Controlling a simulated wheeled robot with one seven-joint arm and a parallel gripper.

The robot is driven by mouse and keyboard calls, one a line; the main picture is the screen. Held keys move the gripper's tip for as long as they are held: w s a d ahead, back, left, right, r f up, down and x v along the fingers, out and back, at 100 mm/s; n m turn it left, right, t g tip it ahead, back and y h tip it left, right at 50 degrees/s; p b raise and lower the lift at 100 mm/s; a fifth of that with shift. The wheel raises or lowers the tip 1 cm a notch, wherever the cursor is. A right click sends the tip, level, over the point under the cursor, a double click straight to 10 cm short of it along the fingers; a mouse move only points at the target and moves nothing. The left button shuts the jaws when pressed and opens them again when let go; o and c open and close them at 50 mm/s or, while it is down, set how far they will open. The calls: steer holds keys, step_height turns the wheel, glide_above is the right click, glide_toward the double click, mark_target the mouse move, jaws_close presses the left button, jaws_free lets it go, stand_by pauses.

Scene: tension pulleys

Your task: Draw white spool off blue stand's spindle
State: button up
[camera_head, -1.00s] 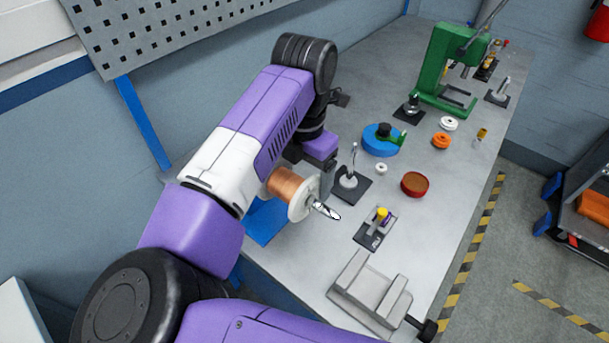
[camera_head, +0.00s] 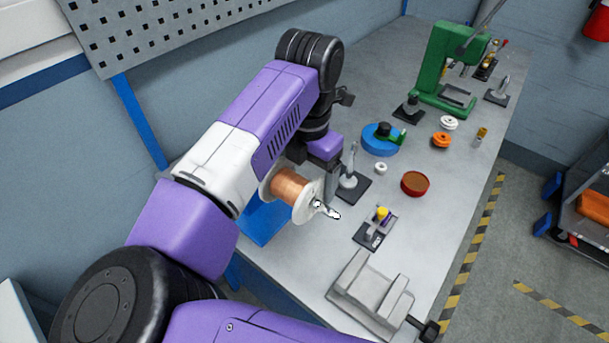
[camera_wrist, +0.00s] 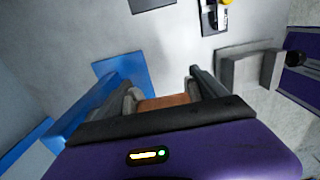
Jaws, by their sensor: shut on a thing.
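The white spool (camera_head: 307,200), wound with copper-coloured wire, sits at the blue stand (camera_head: 266,221) near the table's left edge. Both its white flanges show in the head view. The silver spindle tip (camera_head: 331,213) shows just beyond the right flange. My gripper (camera_wrist: 165,94) is shut on the spool, with a finger on either side in the wrist view. The copper winding (camera_wrist: 168,102) shows between the fingers. In the head view, my arm covers part of the stand, and how much spindle lies inside the spool is hidden.
A dark-based upright post (camera_head: 349,178) stands close right of my gripper. A small block with a yellow knob (camera_head: 382,214) and a grey vise (camera_head: 370,285) are nearer the front. A blue disc (camera_head: 380,141), a red-rimmed dish (camera_head: 414,184) and a green press (camera_head: 438,66) stand farther back.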

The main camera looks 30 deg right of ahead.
steer(key=shift+s+d+b, duration=0.2)
steer(key=shift+s, duration=0.35)
steer(key=shift+s+d+b, duration=0.15)
steer(key=shift+s, duration=0.4)
steer(key=shift+s+b, duration=0.15)
steer(key=shift+b, duration=0.4)
steer(key=shift+s+d+b, duration=0.3)
steer(key=shift+s+b, duration=0.05)
steer(key=shift+s, duration=0.4)
steer(key=shift+s+d+b, duration=0.25)
steer(key=shift+s+b, duration=0.05)
steer(key=shift+s, duration=0.45)
steer(key=shift+b, duration=0.5)
steer(key=shift+s, duration=0.2)
steer(key=shift+s+d+b, duration=0.3)
steer(key=shift+s+b, duration=0.15)
steer(key=shift+s, duration=0.3)
steer(key=shift+s+d+b, duration=0.25)
steer(key=shift+s+b, duration=0.15)
steer(key=shift+s, duration=0.35)
steer(key=shift+b, duration=0.55)
steer(key=shift+s+d+b, duration=0.3)
steer(key=shift+s+b, duration=0.15)
steer(key=shift+s, duration=0.4)
steer(key=shift+s+d+b, duration=0.25)
steer(key=shift+s+b, duration=0.15)
steer(key=shift+s, duration=0.4)
